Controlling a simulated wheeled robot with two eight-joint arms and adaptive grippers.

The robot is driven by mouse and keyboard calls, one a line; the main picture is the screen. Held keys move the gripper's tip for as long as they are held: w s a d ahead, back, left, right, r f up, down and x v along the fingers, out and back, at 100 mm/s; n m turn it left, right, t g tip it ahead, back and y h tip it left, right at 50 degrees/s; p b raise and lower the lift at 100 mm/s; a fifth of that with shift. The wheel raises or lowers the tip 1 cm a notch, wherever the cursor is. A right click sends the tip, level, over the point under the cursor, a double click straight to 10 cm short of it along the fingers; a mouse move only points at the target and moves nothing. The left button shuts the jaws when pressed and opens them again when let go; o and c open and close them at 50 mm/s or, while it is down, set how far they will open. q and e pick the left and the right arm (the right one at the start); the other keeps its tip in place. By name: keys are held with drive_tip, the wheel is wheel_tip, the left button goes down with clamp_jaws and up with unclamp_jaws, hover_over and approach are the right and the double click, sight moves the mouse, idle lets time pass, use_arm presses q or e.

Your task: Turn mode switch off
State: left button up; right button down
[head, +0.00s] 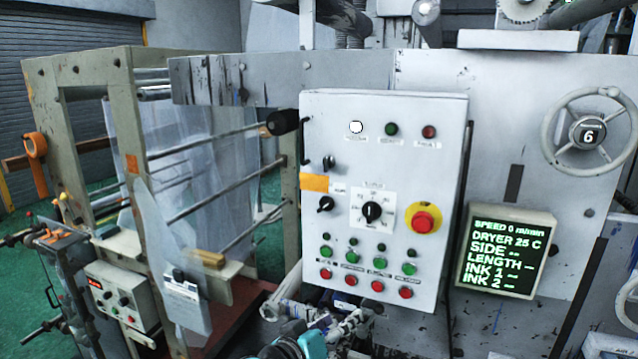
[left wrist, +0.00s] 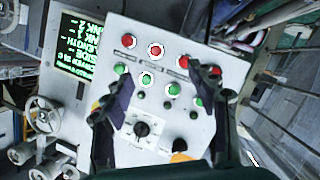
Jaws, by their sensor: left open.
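The light grey control panel (head: 440,150) carries two small black rotary switches on its left side. The upper switch (head: 328,162) and the lower switch (head: 326,203) have labels too small to read, so I cannot tell which is the mode switch. A large black dial (head: 372,212) sits to their right; it also shows in the left wrist view (left wrist: 142,129), where the panel appears upside down. My left gripper (head: 318,312) is at the panel's lower edge. In the left wrist view my left gripper (left wrist: 160,78) is open, with nothing between its fingers.
A red emergency button (head: 423,221) on yellow and rows of green buttons (head: 380,263) and red buttons (head: 377,287) share the panel. A display (head: 507,250) and a handwheel (head: 588,133) stand right. A roller frame (head: 130,130) stands left.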

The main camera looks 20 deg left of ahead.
use_arm(q)
drive_tip(key=w+a+r+n+t+y+p, duration=0.1)
drive_tip(key=w+a+r+p, duration=0.15)
drive_tip(key=r, duration=0.35)
drive_tip(key=w+a+r+n+t+p, duration=0.1)
drive_tip(key=a+r+n+p, duration=0.15)
drive_tip(key=r, duration=0.25)
drive_tip(key=n+t+y+p, duration=0.2)
drive_tip(key=y+p, duration=0.1)
drive_tip(key=p, duration=0.2)
approach(322, 207)
drive_tip(key=w, duration=0.8)
drive_tip(key=shift+w+r+p, duration=0.15)
drive_tip(key=shift+p, duration=0.2)
use_arm(e)
wheel_tip(322, 207, up, 13)
drive_tip(key=shift+r, duration=0.15)
use_arm(q)
drive_tip(key=c, duration=1.2)
